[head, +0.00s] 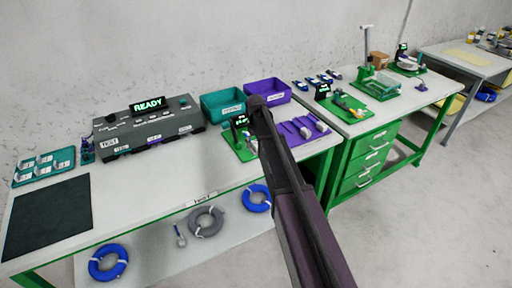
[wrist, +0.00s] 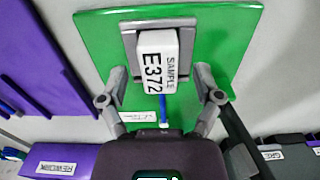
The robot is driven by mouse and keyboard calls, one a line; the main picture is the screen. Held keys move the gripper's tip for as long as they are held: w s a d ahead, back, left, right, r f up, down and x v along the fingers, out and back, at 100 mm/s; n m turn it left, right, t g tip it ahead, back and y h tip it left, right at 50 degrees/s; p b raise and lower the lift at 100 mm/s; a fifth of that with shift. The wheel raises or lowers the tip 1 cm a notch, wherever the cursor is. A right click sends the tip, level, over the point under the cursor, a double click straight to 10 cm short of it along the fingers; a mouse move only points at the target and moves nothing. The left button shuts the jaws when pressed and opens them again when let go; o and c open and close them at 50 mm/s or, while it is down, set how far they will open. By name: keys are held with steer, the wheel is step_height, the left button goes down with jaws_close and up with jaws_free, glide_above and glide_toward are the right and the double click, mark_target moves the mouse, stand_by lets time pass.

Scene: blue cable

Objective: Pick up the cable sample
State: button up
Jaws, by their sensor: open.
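The cable sample (wrist: 158,60) is a pale block marked "SAMPLE E372" in the wrist view. It sits in a grey holder on a green plate (wrist: 225,40), and a short blue cable (wrist: 163,112) comes out of its lower side. My gripper (wrist: 160,82) is open, with one finger on either side of the block and a visible gap on each side. I cannot tell how high the fingers are above the plate. In the head view my dark arm covers the gripper and the block, beside the green plate (head: 237,147).
A teal bin (head: 222,104) and a purple bin (head: 268,91) stand behind. A tester (head: 150,128) showing "READY" is at left, a purple mat (head: 290,130) at right. Coils lie on the lower shelf. The bench front is mostly clear.

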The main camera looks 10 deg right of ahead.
mark_target(255, 142)
jaws_close()
steer(key=shift+r, duration=0.1)
stand_by(0.3)
step_height(255, 142, up, 4)
steer(key=p, duration=0.4)
steer(key=s+a+p, duration=0.1)
steer(key=s, duration=1.5)
steer(key=shift+a+r, duration=0.15)
steer(key=shift+r, duration=0.25)
